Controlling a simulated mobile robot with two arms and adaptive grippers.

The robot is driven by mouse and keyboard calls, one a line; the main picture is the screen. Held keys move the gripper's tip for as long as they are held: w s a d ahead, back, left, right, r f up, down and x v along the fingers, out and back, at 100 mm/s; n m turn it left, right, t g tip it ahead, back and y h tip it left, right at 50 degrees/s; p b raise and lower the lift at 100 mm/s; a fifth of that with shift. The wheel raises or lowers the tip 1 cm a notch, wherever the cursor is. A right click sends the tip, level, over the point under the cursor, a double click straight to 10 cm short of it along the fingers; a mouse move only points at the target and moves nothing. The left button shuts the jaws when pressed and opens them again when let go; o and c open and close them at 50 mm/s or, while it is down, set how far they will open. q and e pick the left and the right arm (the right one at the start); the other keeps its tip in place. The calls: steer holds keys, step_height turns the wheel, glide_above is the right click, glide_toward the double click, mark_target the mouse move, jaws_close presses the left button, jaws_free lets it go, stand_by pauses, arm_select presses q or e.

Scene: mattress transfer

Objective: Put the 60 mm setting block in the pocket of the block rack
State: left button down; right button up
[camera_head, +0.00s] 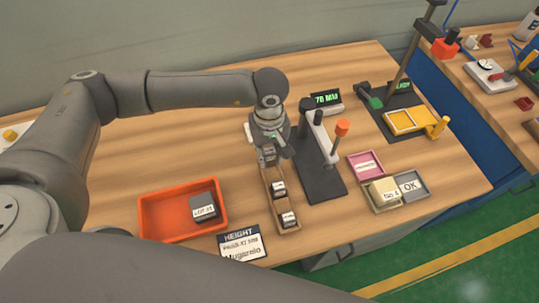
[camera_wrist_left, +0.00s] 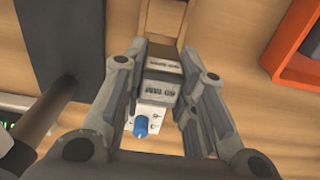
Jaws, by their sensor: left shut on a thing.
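My left gripper (camera_head: 268,152) points down over the far end of the narrow wooden block rack (camera_head: 271,208). It is shut on a grey setting block (camera_wrist_left: 162,84) with a pale label, which shows between the fingers in the left wrist view. The label is too blurred to read for certain. In the head view the fingers partly hide this block and the rack's far end, so I cannot tell whether it is seated in the pocket. Two other labelled dark blocks stand in the rack, one mid-way (camera_head: 278,189) and one at the near end (camera_head: 288,219). My right gripper is out of view.
A height gauge stand (camera_head: 322,180) with a "70 MM" display (camera_head: 326,100) is close right of the rack. An orange tray (camera_head: 160,212) holding a grey labelled block (camera_head: 203,206) is left. A height card (camera_head: 243,243) lies in front. Pink (camera_head: 366,164) and grey (camera_head: 412,185) trays are right.

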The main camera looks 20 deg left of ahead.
mark_target(269, 159)
arm_select(q)
steer(key=shift+w+f, duration=0.2)
step_height(269, 159, down, 2)
steer(key=shift+f+p, duration=0.1)
steer(key=shift+p, duration=0.75)
steer(key=shift+f, duration=0.5)
steer(key=shift+f, duration=0.1)
steer(key=shift+f, duration=0.15)
steer(key=c, duration=1.2)
jaws_free()
steer(key=shift+o, duration=0.2)
